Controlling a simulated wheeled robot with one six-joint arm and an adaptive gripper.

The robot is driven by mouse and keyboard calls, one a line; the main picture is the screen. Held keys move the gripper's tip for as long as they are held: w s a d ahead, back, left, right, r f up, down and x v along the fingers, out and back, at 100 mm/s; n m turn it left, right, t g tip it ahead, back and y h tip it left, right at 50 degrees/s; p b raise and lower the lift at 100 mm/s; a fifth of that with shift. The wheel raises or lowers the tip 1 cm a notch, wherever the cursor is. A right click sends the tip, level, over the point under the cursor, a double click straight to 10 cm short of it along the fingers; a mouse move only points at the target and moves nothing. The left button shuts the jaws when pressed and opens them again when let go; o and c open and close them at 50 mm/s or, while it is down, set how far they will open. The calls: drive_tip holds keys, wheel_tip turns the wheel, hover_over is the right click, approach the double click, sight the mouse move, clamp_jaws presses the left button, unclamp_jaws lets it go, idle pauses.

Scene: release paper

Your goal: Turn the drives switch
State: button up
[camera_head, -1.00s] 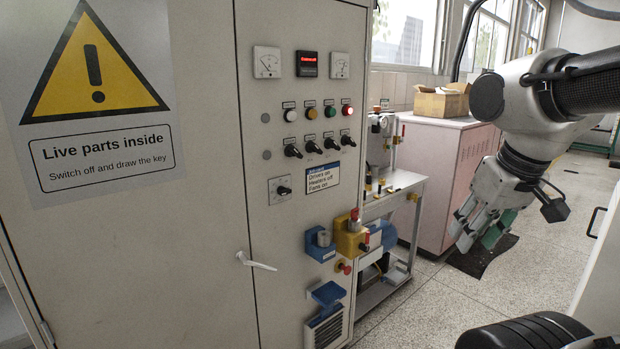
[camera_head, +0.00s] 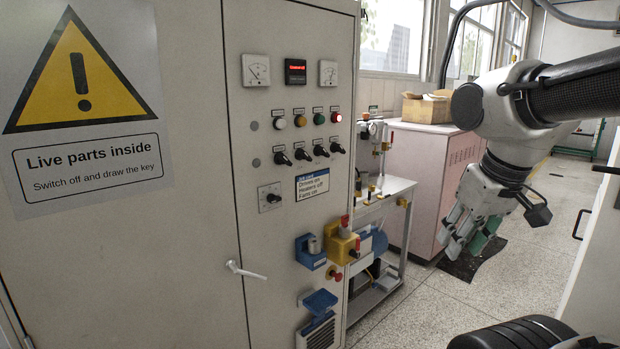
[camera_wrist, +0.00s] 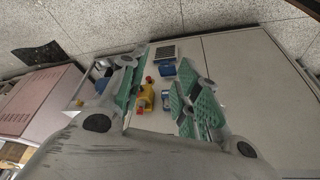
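A row of several black rotary switches (camera_head: 302,154) sits on the grey control cabinet (camera_head: 195,200), below a row of coloured lamps (camera_head: 319,118). Their small labels are too small to read, so I cannot tell which is the drives switch. A white and blue job card (camera_head: 312,184) hangs below them; its small text is blurred. My gripper (camera_head: 466,243) hangs to the right of the cabinet, well apart from the switches, pointing down. In the wrist view my gripper (camera_wrist: 158,97) has its green-padded fingers spread with nothing between them.
A separate knob (camera_head: 269,197), a yellow and blue fixture (camera_head: 342,243) and a white door handle (camera_head: 244,270) stick out from the cabinet. A metal bench (camera_head: 398,186) and pink cabinet (camera_head: 450,158) stand behind. Open floor (camera_head: 490,305) lies below my gripper.

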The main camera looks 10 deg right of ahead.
drive_tip(key=w+d+f+n+g+h, duration=0.1)
drive_tip(key=w+f, duration=0.4)
drive_tip(key=w, duration=0.2)
drive_tip(key=w+d+f+n, duration=0.1)
drive_tip(key=w+f, duration=0.3)
drive_tip(key=w, duration=0.3)
drive_tip(key=n+t+y, duration=1)
drive_tip(key=n+t, duration=0.3)
approach(308, 157)
drive_tip(key=x, duration=0.9)
drive_tip(key=shift+w+a, duration=0.1)
drive_tip(key=shift+w, duration=0.3)
clamp_jaws()
